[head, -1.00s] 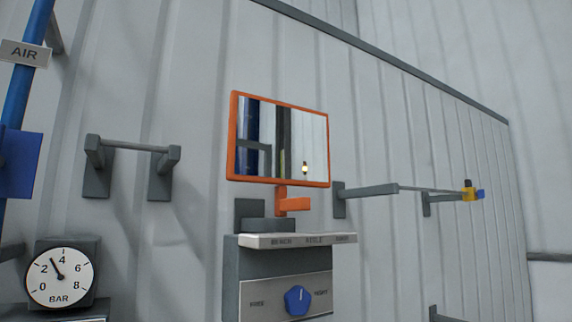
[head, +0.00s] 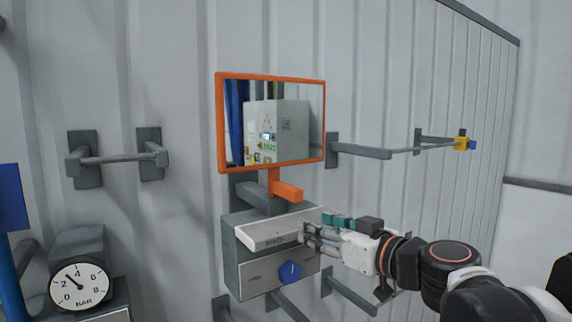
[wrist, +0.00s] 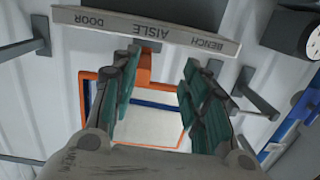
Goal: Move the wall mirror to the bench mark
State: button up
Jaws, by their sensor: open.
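The wall mirror (head: 272,122) has an orange frame and hangs on the ribbed wall; it also shows in the wrist view (wrist: 155,130). Its orange lever (head: 287,192) sticks out below it, above a pale label plate (head: 262,236). In the wrist view, the plate (wrist: 110,24) reads DOOR, AISLE and BENCH upside down. The lever (wrist: 143,72) seems nearest AISLE. My gripper (head: 308,240) is in front of the plate, covering its right part. In the wrist view, my gripper (wrist: 163,65) is open, with the lever between its fingers but no visible grip.
A blue knob (head: 290,271) sits on the box under the plate. Grey brackets with a rod (head: 120,159) are to the left, and an arm with a yellow-blue end (head: 462,144) is to the right. A pressure gauge (head: 80,286) is at lower left.

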notch_tip(320, 180, up, 5)
jog(key=w+t+p, duration=0.1)
jog(key=w+p, duration=0.1)
jog(key=p, duration=0.2)
send_near(276, 181)
jog(key=x, duration=0.6)
jog(key=shift+w+d+f, duration=0.1)
grip_shut()
